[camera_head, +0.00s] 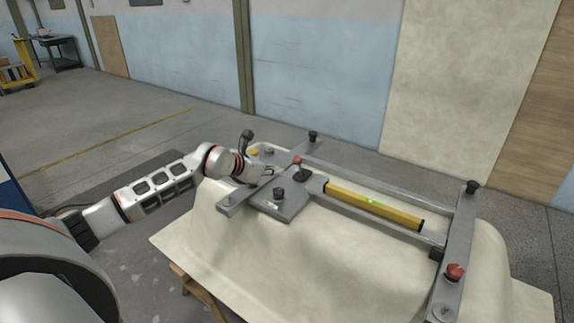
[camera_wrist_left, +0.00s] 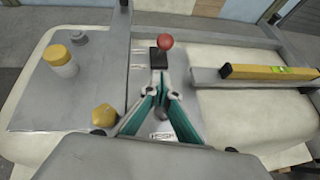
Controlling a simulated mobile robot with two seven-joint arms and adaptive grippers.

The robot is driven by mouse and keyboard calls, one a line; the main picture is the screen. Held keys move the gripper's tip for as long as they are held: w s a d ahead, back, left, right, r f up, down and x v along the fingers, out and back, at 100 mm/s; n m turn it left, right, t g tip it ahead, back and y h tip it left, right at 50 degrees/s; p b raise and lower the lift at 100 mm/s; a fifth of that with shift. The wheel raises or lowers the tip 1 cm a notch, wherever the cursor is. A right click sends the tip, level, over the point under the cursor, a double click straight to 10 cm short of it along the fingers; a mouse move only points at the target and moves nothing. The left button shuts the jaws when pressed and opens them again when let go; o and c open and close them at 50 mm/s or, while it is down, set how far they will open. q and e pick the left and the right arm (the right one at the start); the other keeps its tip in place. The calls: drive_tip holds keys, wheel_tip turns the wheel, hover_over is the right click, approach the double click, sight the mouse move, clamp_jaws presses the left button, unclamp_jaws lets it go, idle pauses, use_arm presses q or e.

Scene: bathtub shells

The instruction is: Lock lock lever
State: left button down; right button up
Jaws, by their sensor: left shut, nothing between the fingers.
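The likely lock lever, a red ball knob (camera_head: 297,160) on a black base, stands on a grey metal plate (camera_head: 292,208) of the frame. In the left wrist view the red knob (camera_wrist_left: 165,41) is ahead of the fingertips, with its black base (camera_wrist_left: 158,60) between. My left gripper (camera_head: 270,172) is shut and empty, low over the plate beside the lever; its teal fingers (camera_wrist_left: 159,90) meet in the wrist view. I cannot tell whether the tips touch the base. A second red knob (camera_head: 455,271) is at the frame's right end. My right gripper is not in view.
The metal frame lies on a cream bathtub shell (camera_head: 240,252). A yellow spirit level (camera_head: 372,204) lies along a rail. Black knobs (camera_head: 278,192) stick up from the frame. A white jar with a yellow lid (camera_wrist_left: 60,60) stands left in the wrist view.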

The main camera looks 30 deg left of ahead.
sight(299, 164)
use_arm(q)
drive_tip(key=shift+w+d+r, duration=0.1)
drive_tip(key=shift+w+d, duration=0.1)
drive_tip(key=shift+w, duration=0.6)
drive_tip(key=shift+w+d+f, duration=0.1)
drive_tip(key=shift+w+d, duration=0.15)
drive_tip(key=shift+w, duration=0.5)
drive_tip(key=shift+w+d+r, duration=0.1)
drive_tip(key=shift+w+d, duration=0.1)
drive_tip(key=shift+w, duration=0.6)
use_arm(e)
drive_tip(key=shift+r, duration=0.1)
use_arm(q)
drive_tip(key=shift+r, duration=0.15)
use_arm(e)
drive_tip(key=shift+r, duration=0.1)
use_arm(q)
drive_tip(key=shift+a+r+p, duration=0.1)
drive_tip(key=shift+p, duration=0.25)
drive_tip(key=shift+w+d+g, duration=0.2)
drive_tip(key=shift+g, duration=0.1)
drive_tip(key=shift+a+r, duration=0.1)
drive_tip(key=shift+a, duration=0.05)
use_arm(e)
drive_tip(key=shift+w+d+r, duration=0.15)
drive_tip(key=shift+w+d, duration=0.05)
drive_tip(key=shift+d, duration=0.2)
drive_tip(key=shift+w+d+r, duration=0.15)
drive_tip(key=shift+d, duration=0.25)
